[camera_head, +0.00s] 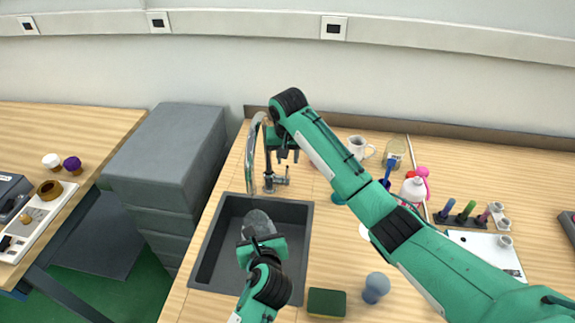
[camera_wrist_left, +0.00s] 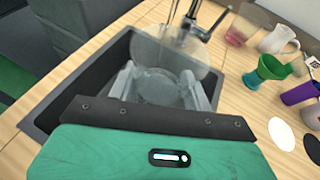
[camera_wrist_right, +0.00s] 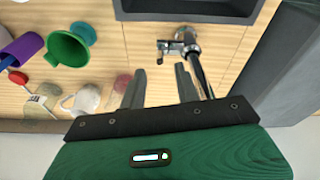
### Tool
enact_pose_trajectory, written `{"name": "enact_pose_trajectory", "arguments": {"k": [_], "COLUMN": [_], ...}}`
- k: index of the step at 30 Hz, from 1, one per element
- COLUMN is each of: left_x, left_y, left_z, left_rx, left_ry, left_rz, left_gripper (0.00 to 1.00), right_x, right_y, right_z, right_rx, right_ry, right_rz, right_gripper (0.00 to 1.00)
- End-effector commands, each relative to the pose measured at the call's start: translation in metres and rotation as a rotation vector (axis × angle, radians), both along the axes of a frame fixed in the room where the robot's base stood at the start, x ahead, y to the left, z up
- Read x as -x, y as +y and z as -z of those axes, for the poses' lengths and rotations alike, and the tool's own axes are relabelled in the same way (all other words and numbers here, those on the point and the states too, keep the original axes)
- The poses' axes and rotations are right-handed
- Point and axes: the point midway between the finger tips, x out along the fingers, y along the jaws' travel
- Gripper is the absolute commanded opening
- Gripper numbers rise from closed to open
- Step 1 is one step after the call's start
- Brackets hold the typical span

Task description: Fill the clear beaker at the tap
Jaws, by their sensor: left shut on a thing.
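My left gripper (camera_head: 262,243) is shut on the clear beaker (camera_head: 258,224) over the sink (camera_head: 208,262). In the left wrist view the beaker (camera_wrist_left: 168,88) sits between both fingers, and its wide round rim faces the tap (camera_wrist_left: 188,28). The tap (camera_head: 252,150) stands at the sink's back edge, with its spout arching up and a lever at its base (camera_head: 278,180). My right gripper (camera_head: 283,157) is open and empty beside the tap, above the lever. In the right wrist view the lever (camera_wrist_right: 178,46) lies beyond the fingertips. I cannot tell whether water flows.
A sponge (camera_head: 326,302) and a blue-grey round-topped object (camera_head: 376,287) lie right of the sink. A white mug (camera_head: 358,147), a glass jar (camera_head: 396,150) and a green funnel-like cup (camera_wrist_right: 70,46) stand behind. Grey drawers (camera_head: 165,165) are on the left.

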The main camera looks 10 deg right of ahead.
Motion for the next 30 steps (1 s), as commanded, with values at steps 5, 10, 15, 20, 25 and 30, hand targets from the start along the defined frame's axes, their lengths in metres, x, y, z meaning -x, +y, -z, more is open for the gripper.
{"name": "enact_pose_trajectory", "arguments": {"k": [5,10,15,20,25,30], "left_x": [0.000,0.000,0.000,0.000,0.000,0.000], "left_y": [0.000,0.000,0.000,0.000,0.000,0.000], "left_z": [0.000,0.000,0.000,0.000,0.000,0.000], "left_rx": [0.000,0.000,0.000,0.000,0.000,0.000], "left_ry": [0.000,0.000,0.000,0.000,0.000,0.000], "left_rz": [0.000,0.000,0.000,0.000,0.000,0.000], "left_gripper": [0.28,0.28,0.28,0.28,0.28,0.28], "right_x": [0.006,0.010,0.011,0.011,0.012,0.016], "right_y": [0.001,0.002,0.002,0.001,0.001,0.001], "right_z": [-0.037,-0.057,-0.064,-0.064,-0.062,-0.052], "right_rx": [-0.001,-0.001,0.000,0.000,0.006,0.057], "right_ry": [-0.002,0.000,0.001,0.001,-0.002,-0.036], "right_rz": [0.000,0.000,0.000,0.001,-0.014,-0.138], "right_gripper": [0.32,0.32,0.32,0.32,0.07,0.00]}}
